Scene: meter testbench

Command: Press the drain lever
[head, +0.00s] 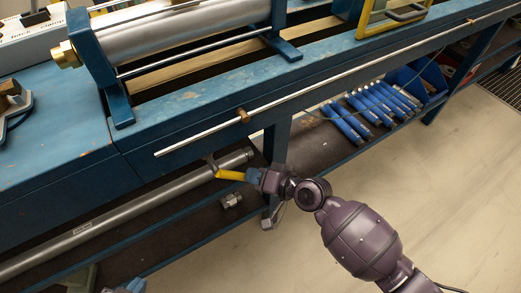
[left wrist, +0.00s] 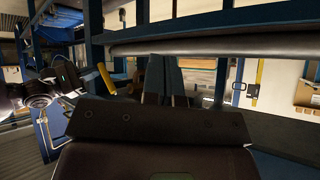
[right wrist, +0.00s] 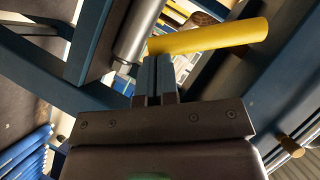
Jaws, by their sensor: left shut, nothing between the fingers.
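The drain lever has a yellow handle (head: 230,175) and sits by the end of the long grey pipe (head: 130,210) under the bench. It also shows in the left wrist view (left wrist: 105,77) and crosses just beyond the fingertips in the right wrist view (right wrist: 215,37). My right gripper (head: 250,175) is at the handle's right end in the head view. Its fingers (right wrist: 157,58) are together; whether they touch the handle I cannot tell. My left gripper (head: 135,286) shows only partly at the bottom edge, apart from the lever. Its fingers (left wrist: 165,62) are together and empty.
The blue bench (head: 190,110) carries a large metal cylinder (head: 180,32). A thin rod (head: 320,85) runs along its front. Several blue-handled tools (head: 365,112) lie on the lower shelf. A small metal fitting (head: 230,200) lies near the lever. The floor (head: 440,170) at right is clear.

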